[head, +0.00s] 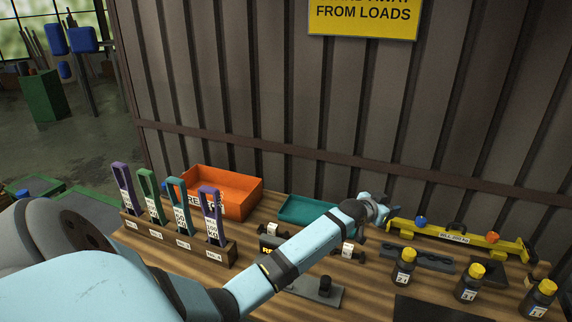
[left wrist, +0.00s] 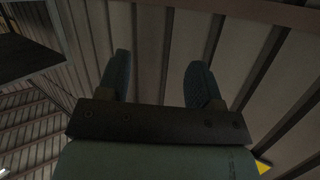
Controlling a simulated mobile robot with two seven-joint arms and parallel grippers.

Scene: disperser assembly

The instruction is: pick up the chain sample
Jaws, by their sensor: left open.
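I cannot pick out the chain sample for certain. Dark pieces with white tags, one of them right of my forearm (head: 347,252), lie on the wooden bench and are partly hidden by my left arm. My left gripper (head: 378,208) is at the end of the arm, above the back of the bench, near the left end of a yellow beam (head: 455,237). In the left wrist view its two fingers (left wrist: 158,78) are spread with nothing between them, facing the corrugated wall. My right gripper is not in view.
An orange bin (head: 235,192) and a teal tray (head: 303,209) stand at the back. A wooden rack (head: 180,245) holds several tagged coloured slings at the left. Several yellow-capped bottles (head: 403,268) stand at the right. The corrugated wall (head: 270,90) closes off the back.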

